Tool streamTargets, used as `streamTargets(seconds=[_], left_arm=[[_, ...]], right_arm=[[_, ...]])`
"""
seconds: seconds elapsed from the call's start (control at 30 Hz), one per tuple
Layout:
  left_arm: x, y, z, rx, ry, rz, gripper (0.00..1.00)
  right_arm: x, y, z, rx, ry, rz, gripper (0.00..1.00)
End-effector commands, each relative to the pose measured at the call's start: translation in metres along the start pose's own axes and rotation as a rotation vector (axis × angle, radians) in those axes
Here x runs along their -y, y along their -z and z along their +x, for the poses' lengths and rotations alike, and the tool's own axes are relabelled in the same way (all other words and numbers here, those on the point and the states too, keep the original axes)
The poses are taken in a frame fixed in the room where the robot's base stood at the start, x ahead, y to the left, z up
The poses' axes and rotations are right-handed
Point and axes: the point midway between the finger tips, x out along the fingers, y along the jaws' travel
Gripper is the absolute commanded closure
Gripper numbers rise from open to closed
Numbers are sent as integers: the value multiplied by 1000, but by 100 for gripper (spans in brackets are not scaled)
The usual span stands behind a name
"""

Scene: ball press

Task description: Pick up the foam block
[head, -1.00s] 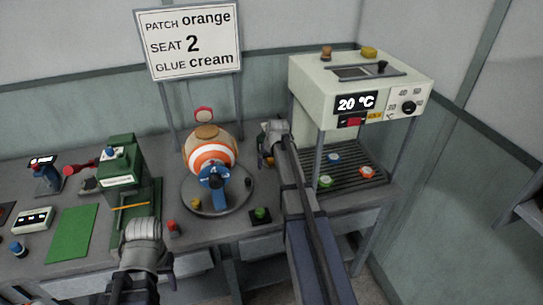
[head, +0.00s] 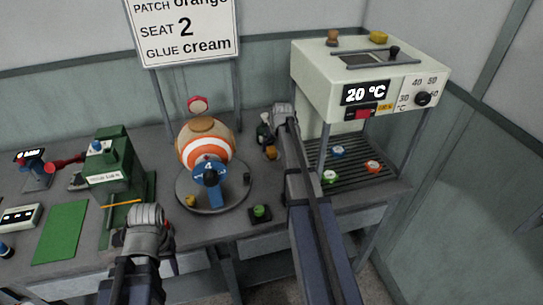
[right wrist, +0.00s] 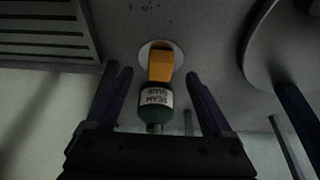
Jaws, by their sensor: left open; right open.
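My right gripper also shows at the back (head: 283,112) in the head view. My left gripper (head: 147,216) is open near the front edge, before the green machine (head: 112,165).
A striped ball (head: 205,150) sits on a round stand (head: 215,198) between my arms. A green mat (head: 60,232) lies at left. A sign (head: 185,30) stands behind.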

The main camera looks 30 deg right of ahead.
Motion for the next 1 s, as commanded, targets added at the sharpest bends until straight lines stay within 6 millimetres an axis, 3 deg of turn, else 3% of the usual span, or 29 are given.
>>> streamTargets(seconds=[0.23, 0.6, 0.9, 1.0], left_arm=[[-1, 0, 8, 0, 0, 0, 50], [-4, 3, 47, 0, 0, 0, 50], [-4, 3, 46, 0, 0, 0, 50], [-4, 3, 46, 0, 0, 0, 50]], right_arm=[[0, 0, 8, 0, 0, 0, 15], [1, 1, 51, 0, 0, 0, 15], [1, 2, 51, 0, 0, 0, 15], [1, 2, 51, 0, 0, 0, 26]])
